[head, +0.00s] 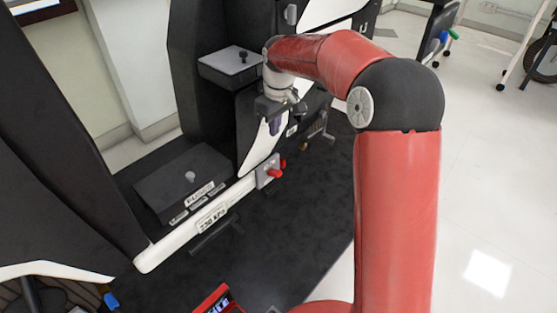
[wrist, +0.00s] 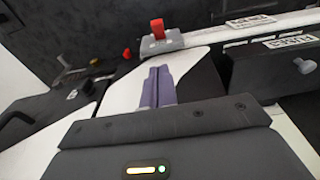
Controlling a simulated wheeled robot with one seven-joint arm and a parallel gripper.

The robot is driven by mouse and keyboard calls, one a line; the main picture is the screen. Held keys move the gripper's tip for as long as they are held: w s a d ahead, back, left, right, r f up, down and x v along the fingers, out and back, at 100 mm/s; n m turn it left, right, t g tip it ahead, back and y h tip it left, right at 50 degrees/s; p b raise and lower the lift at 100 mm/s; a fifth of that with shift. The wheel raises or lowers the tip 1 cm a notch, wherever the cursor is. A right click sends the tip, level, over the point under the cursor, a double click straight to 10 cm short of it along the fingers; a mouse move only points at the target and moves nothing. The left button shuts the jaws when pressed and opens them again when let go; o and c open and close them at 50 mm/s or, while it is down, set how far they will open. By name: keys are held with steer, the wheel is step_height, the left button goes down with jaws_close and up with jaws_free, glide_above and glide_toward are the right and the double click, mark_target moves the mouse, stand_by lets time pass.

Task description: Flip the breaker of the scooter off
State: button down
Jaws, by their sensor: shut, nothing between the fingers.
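The breaker (head: 263,176) is a small grey box on the white side rail of the scooter (head: 205,120), with a red lever (head: 274,173) sticking out to the right in the head view. In the wrist view the breaker (wrist: 160,44) is at the top middle, and its red lever (wrist: 157,29) points up in the picture. My gripper (head: 275,127) hangs above the breaker, apart from it. Its purple fingers (wrist: 158,72) are shut together and empty, pointing toward the breaker in the wrist view. I cannot tell which lever position is on or off.
A second small red knob (wrist: 127,53) sits near the breaker. A black fuse box lid (head: 185,180) with a grey knob lies left of it, marked FUSES. A grey-topped box (head: 232,66) is up behind.

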glide_above(276, 171)
steer(key=f, duration=0.6)
steer(key=a+f, duration=0.1)
steer(key=f, duration=0.2)
steer(key=shift+w+f+b, duration=0.2)
steer(key=shift+w+b, duration=0.05)
steer(key=shift+b, duration=0.05)
steer(key=f, duration=0.2)
steer(key=d+f, duration=0.1)
steer(key=shift+s+f, duration=0.15)
steer(key=shift+s, duration=0.25)
steer(key=shift+s+d+f, duration=0.15)
steer(key=shift+f, duration=0.3)
steer(key=shift+f+b, duration=0.15)
steer(key=shift+b, duration=0.2)
